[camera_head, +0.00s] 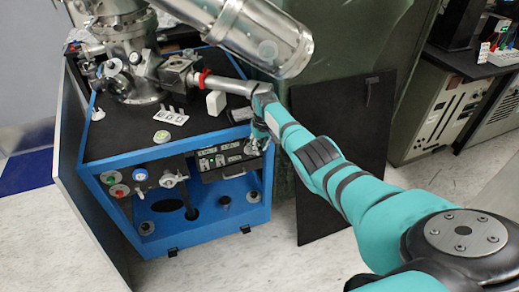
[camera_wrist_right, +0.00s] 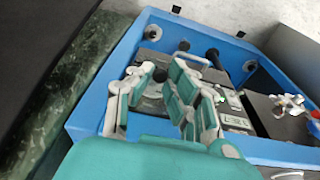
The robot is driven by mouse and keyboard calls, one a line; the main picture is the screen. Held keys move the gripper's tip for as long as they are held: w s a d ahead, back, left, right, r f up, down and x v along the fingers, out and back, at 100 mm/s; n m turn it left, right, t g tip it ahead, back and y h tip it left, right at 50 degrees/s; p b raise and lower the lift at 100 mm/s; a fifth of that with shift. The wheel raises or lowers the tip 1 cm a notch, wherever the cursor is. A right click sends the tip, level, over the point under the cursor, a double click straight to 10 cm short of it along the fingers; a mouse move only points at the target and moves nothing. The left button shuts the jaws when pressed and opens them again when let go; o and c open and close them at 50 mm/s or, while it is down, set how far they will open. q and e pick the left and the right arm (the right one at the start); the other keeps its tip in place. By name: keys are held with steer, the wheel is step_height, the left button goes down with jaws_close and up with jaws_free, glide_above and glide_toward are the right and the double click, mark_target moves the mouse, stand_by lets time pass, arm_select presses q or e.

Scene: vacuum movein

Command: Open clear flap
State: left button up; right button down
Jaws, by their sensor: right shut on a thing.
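The rack-mounted control panel (camera_head: 220,158) sits in the front of the blue-framed cart. My right gripper (camera_head: 260,140) is at the panel's right end. In the wrist view, the right gripper's teal-padded fingers (camera_wrist_right: 158,95) are in front of the panel (camera_wrist_right: 236,118), shut on a part of it that they mostly hide. I cannot make out the outline of a clear flap, so I cannot tell whether that part is the flap. My left gripper is not in view.
The blue-framed cart (camera_head: 122,181) has a black top carrying metal vacuum chambers. A large steel cylinder (camera_head: 262,38) hangs above my right forearm. Valves and coloured knobs (camera_head: 140,175) are left of the panel. A dark board (camera_head: 345,155) stands to the right. Pale floor lies in front.

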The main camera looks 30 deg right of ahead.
steer(key=shift+w+r, duration=0.2)
steer(key=shift+r, duration=0.1)
steer(key=c, duration=1.3)
jaws_free()
steer(key=shift+s, duration=0.1)
steer(key=shift+o, duration=0.2)
step_height(320, 180, up, 8)
steer(key=s, duration=0.1)
steer(key=shift+a+f, duration=0.2)
steer(key=shift+f, duration=0.05)
